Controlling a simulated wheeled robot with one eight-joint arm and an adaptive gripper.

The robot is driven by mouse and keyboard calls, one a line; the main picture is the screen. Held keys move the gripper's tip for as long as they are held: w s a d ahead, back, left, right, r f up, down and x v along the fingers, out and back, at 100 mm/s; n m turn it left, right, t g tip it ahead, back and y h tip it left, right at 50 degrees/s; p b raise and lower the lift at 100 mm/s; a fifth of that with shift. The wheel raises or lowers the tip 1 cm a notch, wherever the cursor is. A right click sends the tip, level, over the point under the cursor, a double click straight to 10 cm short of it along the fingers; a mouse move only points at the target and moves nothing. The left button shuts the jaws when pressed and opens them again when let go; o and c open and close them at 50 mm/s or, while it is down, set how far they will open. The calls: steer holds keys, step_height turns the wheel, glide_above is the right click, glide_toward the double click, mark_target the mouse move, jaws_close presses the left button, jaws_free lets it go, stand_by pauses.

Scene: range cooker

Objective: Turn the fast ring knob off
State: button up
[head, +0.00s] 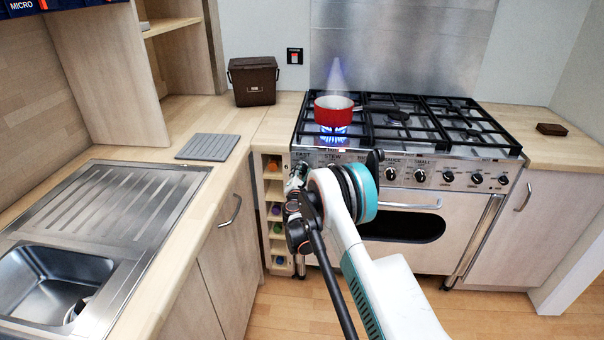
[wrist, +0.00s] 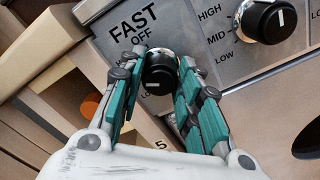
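The fast ring knob (wrist: 161,74) is black with a silver base and a white pointer mark, under the printed words FAST and OFF in the wrist view. Its pointer is turned away from the OFF mark, towards the lower left. My gripper (wrist: 160,62) has its teal-padded fingers parted, one on each side of the knob. A small gap shows on the left; contact on the right is unclear. In the head view my gripper (head: 297,178) is at the left end of the cooker's front panel and hides the knob. A blue flame (head: 333,130) burns under a red pan (head: 333,112).
The neighbouring knob (wrist: 265,20) is close on the right. More knobs (head: 448,177) run along the panel above the oven handle (head: 410,206). A narrow rack (head: 274,210) with coloured items stands left of the cooker. A bluish plume rises above the pan.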

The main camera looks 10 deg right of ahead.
steer(key=shift+m, duration=0.4)
steer(key=shift+c, duration=0.2)
steer(key=m, duration=0.5)
steer(key=shift+m, duration=0.4)
steer(key=m, duration=0.5)
steer(key=shift+m, duration=0.3)
steer(key=o, duration=1.1)
steer(key=shift+f, duration=0.1)
steer(key=shift+s, duration=0.1)
steer(key=v, duration=1.2)
